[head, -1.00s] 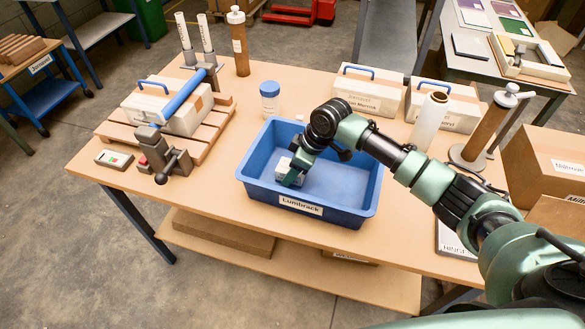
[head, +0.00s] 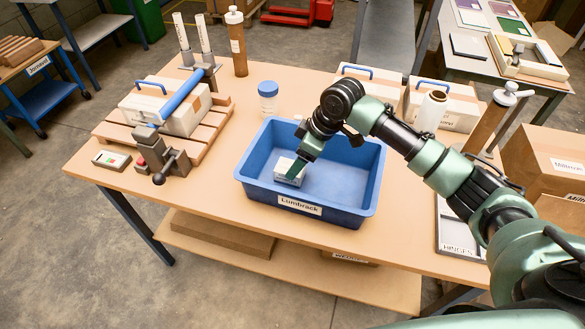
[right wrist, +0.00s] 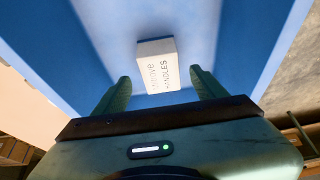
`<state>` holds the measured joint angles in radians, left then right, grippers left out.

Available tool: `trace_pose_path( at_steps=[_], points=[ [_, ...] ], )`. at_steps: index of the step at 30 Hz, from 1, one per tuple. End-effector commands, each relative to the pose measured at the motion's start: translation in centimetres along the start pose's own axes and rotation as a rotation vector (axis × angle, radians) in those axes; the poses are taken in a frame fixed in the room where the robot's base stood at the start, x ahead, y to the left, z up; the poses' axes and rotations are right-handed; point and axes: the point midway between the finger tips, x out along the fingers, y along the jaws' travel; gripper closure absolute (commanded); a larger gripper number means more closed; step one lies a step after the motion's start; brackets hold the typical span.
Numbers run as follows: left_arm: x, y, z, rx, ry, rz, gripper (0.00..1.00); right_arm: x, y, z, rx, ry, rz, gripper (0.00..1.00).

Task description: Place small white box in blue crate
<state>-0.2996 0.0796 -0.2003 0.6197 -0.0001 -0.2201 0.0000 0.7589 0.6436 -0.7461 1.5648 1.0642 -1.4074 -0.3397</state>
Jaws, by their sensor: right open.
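The small white box (head: 290,171) lies on the floor of the blue crate (head: 345,208), near the crate's left front corner. The crate stands on the table with a "Lumbrack" label on its front wall. In the right wrist view the box (right wrist: 157,65) shows printed text, "HANDLES" among it, and rests on the blue crate floor (right wrist: 215,45). My right gripper (head: 299,166) reaches down into the crate just above the box. In the right wrist view its fingers (right wrist: 161,88) are spread apart, with the box beyond them and clear space at both sides. My left gripper is not in view.
A blue-lidded jar (head: 268,98) stands behind the crate. A large white case (head: 165,108) sits on a wooden pallet at the left. White cases (head: 368,90) and a paper roll (head: 431,112) stand behind right.

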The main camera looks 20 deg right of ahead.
Motion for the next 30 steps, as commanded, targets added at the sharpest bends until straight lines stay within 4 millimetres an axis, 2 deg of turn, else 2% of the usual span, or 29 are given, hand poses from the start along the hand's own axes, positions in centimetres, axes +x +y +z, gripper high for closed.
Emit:
trace_pose_path(
  at_steps=[6,10,15,27,30],
  points=[
    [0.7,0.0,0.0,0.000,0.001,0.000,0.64,-4.3,0.1,0.0,-0.001,0.001,0.002,0.28],
    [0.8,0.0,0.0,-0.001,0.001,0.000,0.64,-5.8,0.0,0.0,-0.001,0.000,0.000,0.28],
    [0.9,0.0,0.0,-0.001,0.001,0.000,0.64,-6.5,0.0,0.0,-0.001,-0.001,0.000,0.28],
    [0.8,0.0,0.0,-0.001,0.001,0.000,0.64,-6.5,0.0,0.0,0.000,-0.001,-0.001,0.28],
    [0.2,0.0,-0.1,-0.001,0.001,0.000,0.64,-7.1,0.0,-0.2,-0.001,-0.001,-0.001,0.28]
  ],
)
